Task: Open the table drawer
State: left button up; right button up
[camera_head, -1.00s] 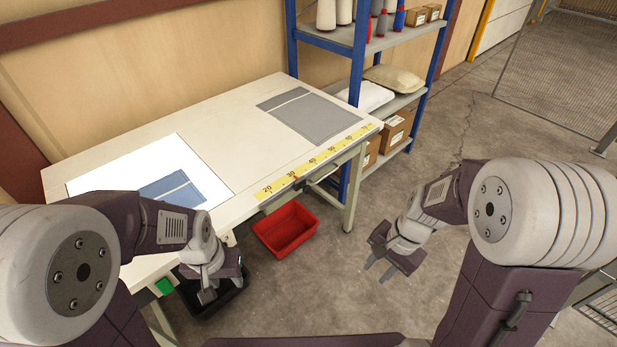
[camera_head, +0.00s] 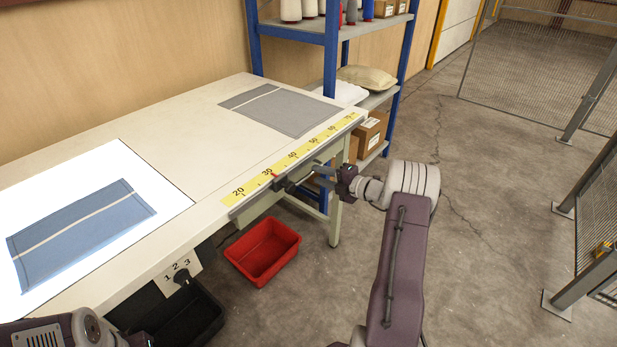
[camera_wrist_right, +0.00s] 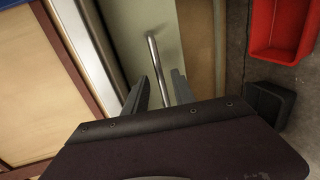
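The table (camera_head: 190,215) has a pale drawer front under its ruler edge, largely hidden from above in the head view. In the right wrist view a pale green-grey front panel (camera_wrist_right: 190,35) carries a thin metal bar handle (camera_wrist_right: 155,62). My right gripper (camera_head: 325,176) is at the table's front edge below the ruler. In the wrist view its two fingers (camera_wrist_right: 159,90) are apart, one on each side of the bar; contact is not clear. No gap at the drawer shows. My left gripper (camera_head: 138,340) is at the bottom left, mostly cut off by the frame.
A red bin (camera_head: 263,252) and a black bin (camera_head: 190,315) are below the table's front. Blue and grey cloth pieces lie on top. A blue-framed shelf (camera_head: 333,60) stands behind the right end. The floor (camera_head: 480,240) to the right is clear.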

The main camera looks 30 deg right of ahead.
aim_at(311, 173)
jog(key=x, duration=0.4)
jog(key=shift+b, duration=0.4)
grip_shut()
dwell(1.0)
